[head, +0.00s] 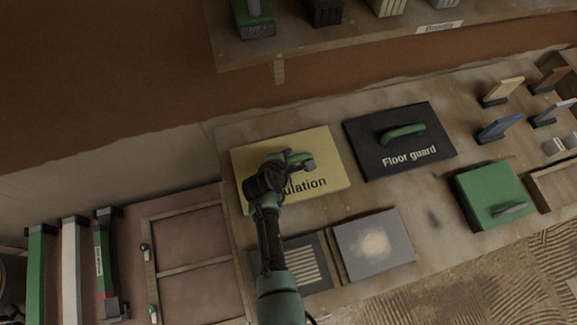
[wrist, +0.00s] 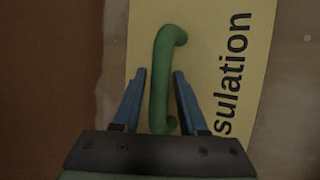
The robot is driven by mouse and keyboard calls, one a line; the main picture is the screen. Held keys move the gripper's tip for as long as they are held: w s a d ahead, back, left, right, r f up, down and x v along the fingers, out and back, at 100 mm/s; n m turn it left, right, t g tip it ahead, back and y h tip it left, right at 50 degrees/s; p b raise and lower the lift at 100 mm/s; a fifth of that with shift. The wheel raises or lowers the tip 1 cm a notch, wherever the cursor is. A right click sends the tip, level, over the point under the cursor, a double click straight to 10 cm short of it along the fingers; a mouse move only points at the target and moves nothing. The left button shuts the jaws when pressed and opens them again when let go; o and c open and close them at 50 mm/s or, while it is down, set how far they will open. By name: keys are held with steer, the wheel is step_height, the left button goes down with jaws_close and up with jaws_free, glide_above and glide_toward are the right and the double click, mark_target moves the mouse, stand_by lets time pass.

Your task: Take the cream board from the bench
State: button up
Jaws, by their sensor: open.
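The cream board (head: 328,162), lettered "…ulation", lies flat on the bench (head: 222,135) at its left back. It also fills much of the wrist view (wrist: 205,45). A green bar handle (wrist: 160,85) stands on it. My gripper (head: 297,162) is over the board and hides part of its lettering. In the wrist view my gripper (wrist: 158,75) is open, with one blue finger on each side of the handle. I cannot tell whether either finger touches it.
A black "Floor guard" board (head: 365,150) with a green handle lies just right. A green box (head: 480,185) is further right. A grey board (head: 350,255) and a striped board (head: 318,280) lie in front. A shelf (head: 350,50) overhangs the back.

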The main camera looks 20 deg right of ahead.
jaws_close()
stand_by(1.4)
